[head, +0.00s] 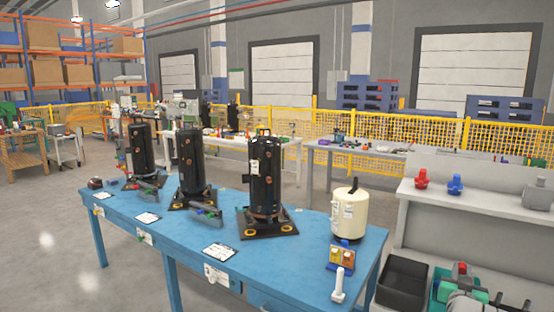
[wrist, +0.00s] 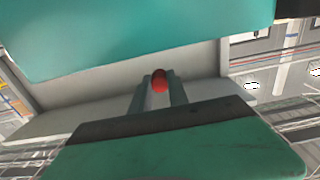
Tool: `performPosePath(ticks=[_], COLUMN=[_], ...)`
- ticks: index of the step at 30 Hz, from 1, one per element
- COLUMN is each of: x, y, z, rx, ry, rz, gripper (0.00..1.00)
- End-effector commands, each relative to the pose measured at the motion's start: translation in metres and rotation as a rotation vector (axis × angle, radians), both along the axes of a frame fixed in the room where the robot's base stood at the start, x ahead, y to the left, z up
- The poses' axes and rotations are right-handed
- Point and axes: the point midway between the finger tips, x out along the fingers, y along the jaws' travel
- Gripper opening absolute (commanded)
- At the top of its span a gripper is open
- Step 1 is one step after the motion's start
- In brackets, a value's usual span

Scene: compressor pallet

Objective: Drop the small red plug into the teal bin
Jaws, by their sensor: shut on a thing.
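The small red plug (wrist: 160,81) is held between the two narrow dark fingers of my gripper (wrist: 159,88) in the wrist view. Its lower part is hidden by the fingers. A large smooth teal surface (wrist: 140,35), apparently the teal bin, fills the top of the wrist view close to the camera. In the head view, the teal bin (head: 438,291) is at the lower right, partly covered by my arm. A red spot shows just above it there, but I cannot tell if it is the plug. Whether the plug is over the bin's opening is unclear.
A dark grey bin (head: 402,281) stands left of the teal bin. The blue table (head: 190,232) holds black compressors (head: 265,185) and a cream tank (head: 348,212). The grey bench (head: 475,200) behind carries a red part (head: 421,179) and a blue part (head: 455,185).

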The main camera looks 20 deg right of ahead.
Motion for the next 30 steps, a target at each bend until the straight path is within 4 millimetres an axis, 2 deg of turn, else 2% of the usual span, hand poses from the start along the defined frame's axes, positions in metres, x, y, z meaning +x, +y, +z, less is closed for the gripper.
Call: performPosePath(ticks=[1,10,19,30], x=[0.000,0.000,-0.004,-0.048], y=[0.000,0.000,0.004,0.054], z=[0.000,0.000,0.000,0.000], rx=[0.000,0.000,0.001,0.000], ry=[0.000,0.000,0.001,0.000], rz=[0.000,0.000,0.000,-0.001], gripper=[0.23,0.46,0.46,0.46])
